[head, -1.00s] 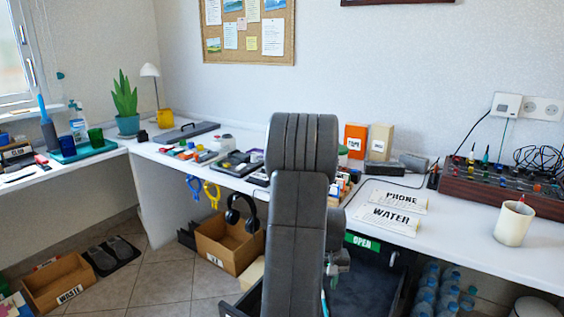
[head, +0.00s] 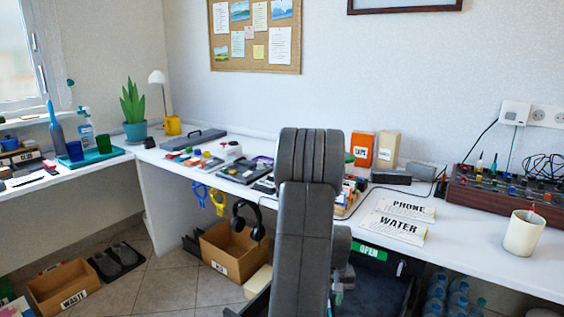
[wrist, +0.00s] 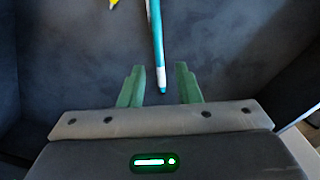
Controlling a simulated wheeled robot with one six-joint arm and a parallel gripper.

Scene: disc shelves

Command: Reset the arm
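My grey arm stands upright in the middle of the head view, in front of the desk (head: 470,222). My gripper (wrist: 160,85) shows in the wrist view with its two green fingers spread apart. A teal and white pen-like stick (wrist: 157,40) reaches down to the gap between the fingertips, with space on both sides of it. The fingers do not close on it. A dark grey surface lies behind it. In the head view the gripper is not clearly visible behind my arm.
An open dark drawer (head: 372,290) with a green OPEN label is low behind my arm. A cardboard box (head: 232,258) with headphones above it stands left. A white mug (head: 523,232) and a control panel (head: 500,198) stand on the desk at right.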

